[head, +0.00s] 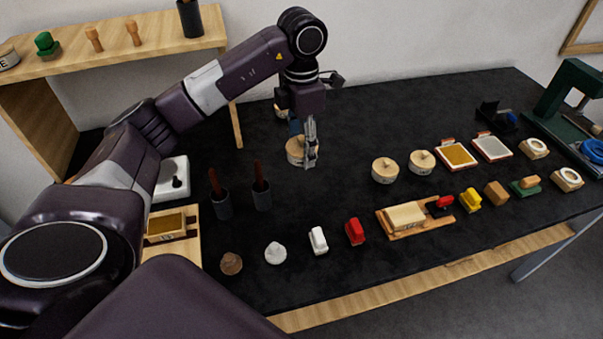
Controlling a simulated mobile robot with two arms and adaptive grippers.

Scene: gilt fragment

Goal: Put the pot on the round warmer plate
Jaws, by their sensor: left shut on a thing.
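My left gripper (311,155) is shut on a round, pale, wooden-topped pot (294,152) toward the back middle of the black table. The fingers cover the pot's right side, and I cannot tell whether its base touches the table. A white unit with a dark round top (172,179), which looks like the warmer plate, stands at the left, partly hidden by my left arm. The pot is well to the right of it. My right gripper is not in view.
Two dark cups with upright tools (221,203) (261,194) stand between the white unit and the pot. Similar round lidded pots (385,171) (421,162) stand to the right. Small blocks line the front edge. A wooden shelf (130,40) is at the back left.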

